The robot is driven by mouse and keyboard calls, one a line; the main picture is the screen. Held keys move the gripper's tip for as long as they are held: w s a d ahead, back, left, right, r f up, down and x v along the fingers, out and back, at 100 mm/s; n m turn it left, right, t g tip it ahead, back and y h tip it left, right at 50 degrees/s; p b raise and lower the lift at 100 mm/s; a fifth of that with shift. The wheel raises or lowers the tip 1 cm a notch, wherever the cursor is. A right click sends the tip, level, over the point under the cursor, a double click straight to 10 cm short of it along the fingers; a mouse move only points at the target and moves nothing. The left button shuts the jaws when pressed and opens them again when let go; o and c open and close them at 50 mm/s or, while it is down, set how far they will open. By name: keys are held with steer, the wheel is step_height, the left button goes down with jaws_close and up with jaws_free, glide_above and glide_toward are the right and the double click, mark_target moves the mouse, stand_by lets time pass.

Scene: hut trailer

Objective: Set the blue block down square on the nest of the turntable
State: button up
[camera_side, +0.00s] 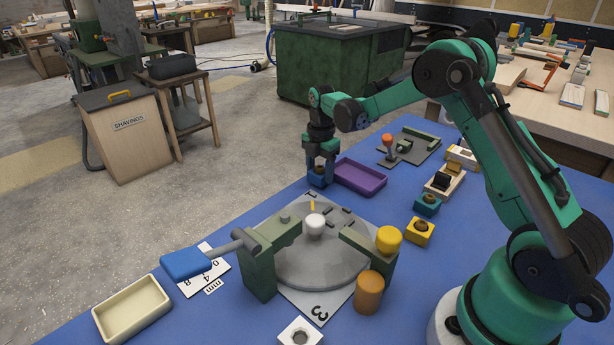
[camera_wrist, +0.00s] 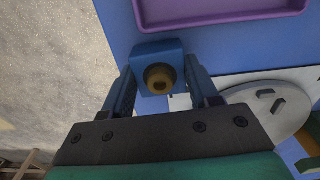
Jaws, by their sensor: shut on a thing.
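The blue block (camera_wrist: 150,50), with a round brass-coloured piece in its top, sits between the fingers of my gripper (camera_wrist: 158,85) in the wrist view. In the side view my gripper (camera_side: 321,158) points down, shut on the blue block (camera_side: 317,178), near the far edge of the blue table. I cannot tell whether the block touches the table. The grey turntable (camera_side: 322,262) lies nearer the side camera, with dark bars and a yellow mark on its disc. Part of the turntable (camera_wrist: 262,108) also shows at right in the wrist view. A white knob (camera_side: 315,224) stands near its middle.
A purple tray (camera_side: 361,177) lies just right of my gripper. Green posts (camera_side: 259,268) flank the turntable, one with a blue-handled lever (camera_side: 188,262). Yellow (camera_side: 389,239) and orange (camera_side: 369,291) knobs stand at right. Teal (camera_side: 427,204) and yellow (camera_side: 419,230) blocks lie farther right.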

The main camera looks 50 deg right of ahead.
steer(key=shift+f, duration=0.3)
steer(key=shift+f, duration=0.15)
steer(key=o, duration=1.3)
steer(key=shift+c, duration=0.2)
